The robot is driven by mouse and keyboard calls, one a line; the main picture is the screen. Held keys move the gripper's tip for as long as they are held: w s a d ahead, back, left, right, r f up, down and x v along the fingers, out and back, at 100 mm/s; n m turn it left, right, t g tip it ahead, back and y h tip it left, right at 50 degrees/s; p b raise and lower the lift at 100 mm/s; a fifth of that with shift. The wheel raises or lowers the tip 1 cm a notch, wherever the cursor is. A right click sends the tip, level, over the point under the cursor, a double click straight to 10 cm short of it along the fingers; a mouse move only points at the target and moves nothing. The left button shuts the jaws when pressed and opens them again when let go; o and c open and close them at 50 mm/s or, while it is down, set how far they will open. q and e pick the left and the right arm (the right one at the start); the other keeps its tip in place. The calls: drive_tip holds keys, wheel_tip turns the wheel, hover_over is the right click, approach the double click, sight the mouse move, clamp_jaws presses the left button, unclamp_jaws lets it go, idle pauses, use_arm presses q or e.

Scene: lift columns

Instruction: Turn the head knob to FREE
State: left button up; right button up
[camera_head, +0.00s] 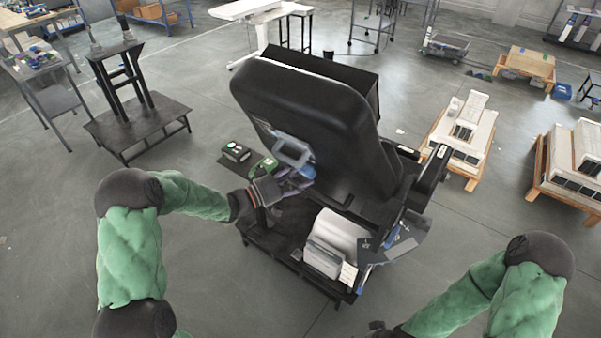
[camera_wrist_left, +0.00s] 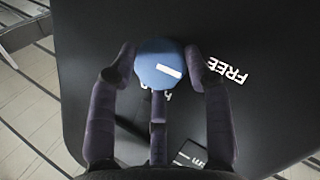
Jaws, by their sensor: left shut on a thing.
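The head knob (camera_wrist_left: 155,66) is a round blue knob with a white bar on its face, in the upper middle of the left wrist view. The bar lies toward the knob's right side, slanting slightly down to the right. The white word FREE (camera_wrist_left: 226,70) is printed on the black panel (camera_wrist_left: 270,110) right of the knob. Other lettering below the knob is partly hidden by fingers. My left gripper (camera_wrist_left: 154,72) is shut on the knob, with fingers on both sides and one below. In the head view, my left gripper (camera_head: 290,183) is at the back of a black padded seat unit (camera_head: 310,105).
The seat unit stands on a dark base, with grey-white boxes (camera_head: 335,243) on it. A small black box (camera_head: 236,152) lies left of my left gripper. A black stand (camera_head: 130,95) is farther left. White blocks on pallets (camera_head: 462,130) stand at right, with open floor between.

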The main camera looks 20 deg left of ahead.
use_arm(q)
drive_tip(key=shift+d+f+n+g+h, duration=0.15)
drive_tip(key=shift+f+n+g+h, duration=0.25)
drive_tip(key=shift+f+n+h, duration=0.6)
drive_tip(key=shift+s+r+h, duration=0.1)
drive_tip(key=shift+r+h, duration=0.15)
drive_tip(key=shift+h, duration=0.05)
drive_tip(key=o, duration=0.9)
drive_tip(key=shift+o, duration=1)
drive_tip(key=shift+r, duration=0.2)
drive_tip(key=shift+r, duration=0.1)
drive_tip(key=shift+w, duration=0.2)
drive_tip(key=shift+s+a, duration=0.15)
drive_tip(key=shift+a, duration=0.15)
drive_tip(key=v, duration=1.1)
drive_tip(key=shift+a, duration=0.2)
